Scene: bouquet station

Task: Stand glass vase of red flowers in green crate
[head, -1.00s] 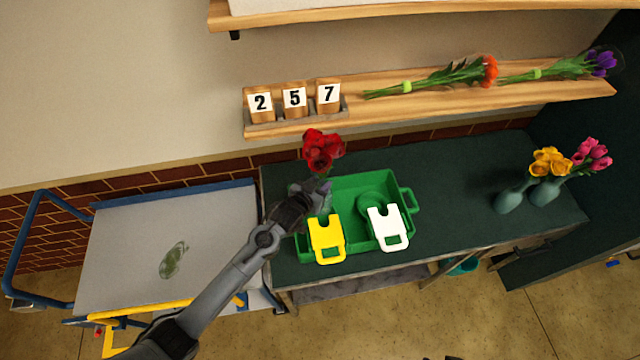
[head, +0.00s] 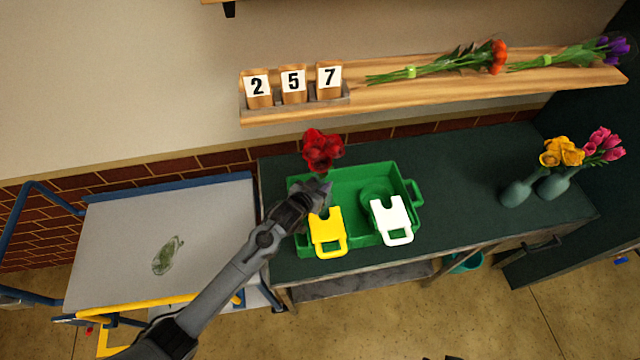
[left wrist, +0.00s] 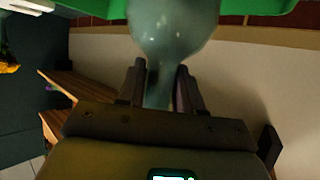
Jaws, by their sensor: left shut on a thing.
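Red flowers (head: 322,150) stand up above my left gripper (head: 320,190) in the head view, over the left part of the green crate (head: 410,212). My left gripper is shut on the neck of the glass vase (left wrist: 172,30); in the left wrist view the neck sits between the fingers and the round body extends beyond them. Green crate surface (left wrist: 262,6) shows past the vase. The gripper hides most of the vase in the head view, so I cannot tell whether its base touches the crate floor. My right gripper is not in view.
A yellow tag (head: 326,236) and a white tag (head: 393,222) hang at the crate's front. Two vases with yellow flowers (head: 562,152) and pink flowers (head: 602,145) stand at the counter's right. A shelf (head: 440,88) runs behind. The counter between is clear.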

